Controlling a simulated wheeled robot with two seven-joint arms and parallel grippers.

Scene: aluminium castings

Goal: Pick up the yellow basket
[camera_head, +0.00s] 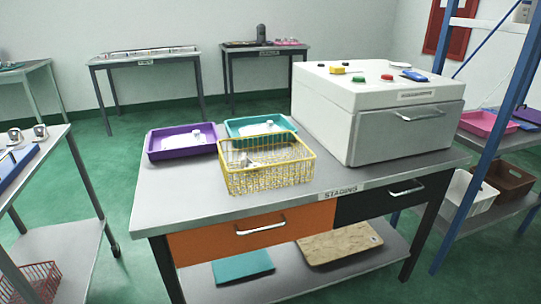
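The yellow basket (267,182) is a wire-mesh basket standing upright near the front edge of the grey staging table (183,207). Some light or metallic items lie inside it, too small to tell apart. Neither of my grippers shows in the head view, so nothing of mine touches the basket here.
A purple tray (154,157) and a teal tray (230,124) stand behind the basket. A large white machine (350,130) with buttons on top stands to its right. An orange drawer (205,241) is below. A blue-framed shelf (475,160) rises at the right.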

